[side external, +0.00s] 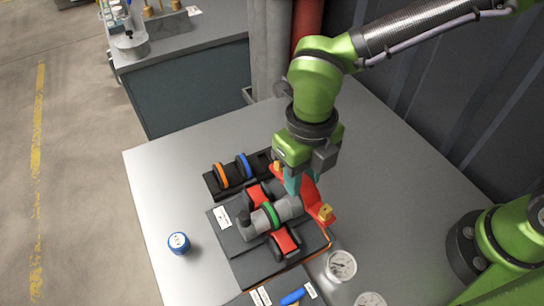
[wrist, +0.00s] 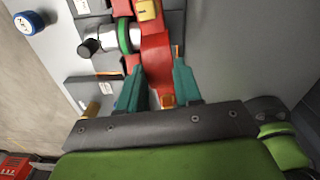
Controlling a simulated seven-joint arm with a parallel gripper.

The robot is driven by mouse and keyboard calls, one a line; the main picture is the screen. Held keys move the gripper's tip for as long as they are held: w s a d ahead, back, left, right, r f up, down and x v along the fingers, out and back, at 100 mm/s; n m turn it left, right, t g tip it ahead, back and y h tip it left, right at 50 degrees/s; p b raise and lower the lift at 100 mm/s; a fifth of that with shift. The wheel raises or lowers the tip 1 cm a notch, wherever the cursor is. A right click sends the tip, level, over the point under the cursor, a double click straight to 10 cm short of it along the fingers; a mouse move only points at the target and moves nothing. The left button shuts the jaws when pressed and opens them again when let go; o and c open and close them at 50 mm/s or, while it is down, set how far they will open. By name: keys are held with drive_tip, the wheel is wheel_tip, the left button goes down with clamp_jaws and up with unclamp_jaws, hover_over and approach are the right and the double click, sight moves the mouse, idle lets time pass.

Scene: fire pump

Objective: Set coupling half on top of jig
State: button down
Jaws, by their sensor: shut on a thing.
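The coupling half appears to be the red piece (side external: 309,190) with a brass block at each end. It also shows in the wrist view (wrist: 156,58), between the teal fingers. My gripper (side external: 292,186) is shut on its middle; the fingers also show in the wrist view (wrist: 157,75). The jig appears to be the dark grey block (side external: 230,240) with red-and-black clamps and a grey pipe bearing a green ring (side external: 269,214). The held piece is at the jig's right edge, beside the pipe's right end. I cannot tell whether it touches the jig.
A black rack (side external: 212,183) with an orange and a blue ring stands behind the jig. A blue-capped round item (side external: 179,243) stands to the left. Dial gauges (side external: 341,265) and a blue-handled tool (side external: 293,297) lie in front. The table's left side is largely clear.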

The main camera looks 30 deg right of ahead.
approach(270, 209)
drive_tip(key=shift+m, duration=0.7)
drive_tip(key=shift+s+a+f, duration=0.1)
drive_tip(key=shift+f, duration=2.55)
drive_tip(key=shift+f, duration=1.05)
drive_tip(key=c, duration=1.1)
unclamp_jaws()
drive_tip(key=shift+r, duration=1.8)
